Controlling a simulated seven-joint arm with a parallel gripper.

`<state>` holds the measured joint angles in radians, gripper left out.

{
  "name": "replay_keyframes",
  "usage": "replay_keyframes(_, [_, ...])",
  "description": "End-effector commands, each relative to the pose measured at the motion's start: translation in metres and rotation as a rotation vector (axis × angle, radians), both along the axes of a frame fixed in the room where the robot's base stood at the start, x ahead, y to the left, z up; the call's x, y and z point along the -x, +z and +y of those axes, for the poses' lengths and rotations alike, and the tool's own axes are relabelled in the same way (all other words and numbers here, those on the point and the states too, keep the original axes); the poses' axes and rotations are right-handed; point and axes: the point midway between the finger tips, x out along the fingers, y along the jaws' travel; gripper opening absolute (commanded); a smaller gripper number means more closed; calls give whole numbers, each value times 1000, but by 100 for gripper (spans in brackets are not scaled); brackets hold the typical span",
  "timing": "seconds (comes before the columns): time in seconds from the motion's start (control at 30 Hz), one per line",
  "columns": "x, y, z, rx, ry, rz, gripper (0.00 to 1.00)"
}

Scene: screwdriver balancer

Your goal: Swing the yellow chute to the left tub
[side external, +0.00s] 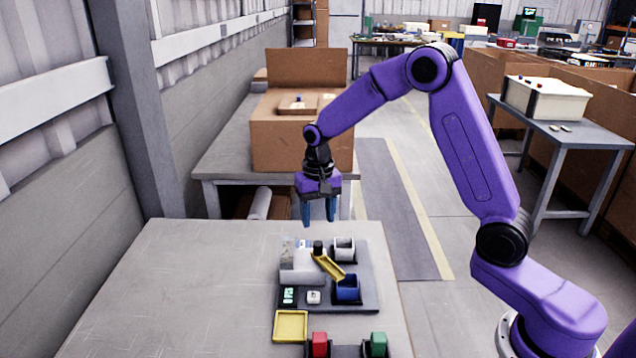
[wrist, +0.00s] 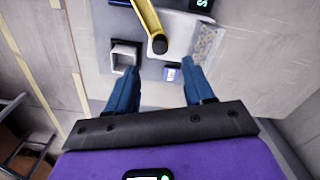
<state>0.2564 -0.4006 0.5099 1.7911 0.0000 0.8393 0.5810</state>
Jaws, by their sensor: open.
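The yellow chute (side external: 331,267) slopes from a black knob (side external: 318,247) down toward the blue tub (side external: 348,291), its low end at that tub's rim. A pale grey tub (side external: 344,256) stands behind the blue one. In the wrist view the chute (wrist: 148,18) runs from the knob (wrist: 158,45) out of the top edge, and the pale tub (wrist: 124,57) lies left of the knob. My gripper (side external: 319,223) is open and empty above the back of the fixture. In the wrist view its blue fingers (wrist: 160,72) are spread below the knob, apart from it.
The grey fixture plate (side external: 368,303) also carries a white block (side external: 301,274), a small green display (side external: 289,295) and a white button box (side external: 313,298). A yellow tray (side external: 290,326) and red (side external: 319,345) and green (side external: 377,345) blocks sit in front. The table's left side is clear.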

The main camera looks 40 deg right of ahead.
Motion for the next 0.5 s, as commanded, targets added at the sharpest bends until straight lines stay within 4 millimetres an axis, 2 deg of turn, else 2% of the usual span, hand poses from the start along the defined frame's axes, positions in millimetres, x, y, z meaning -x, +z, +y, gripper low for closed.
replay_keyframes(0.03, [-1, 12, 0, -1, 1, -5, 52])
replay_keyframes(0.23, [-1, 53, 1, -1, 0, -6, 52])
replay_keyframes(0.5, [0, 85, 1, 0, 1, -2, 52])
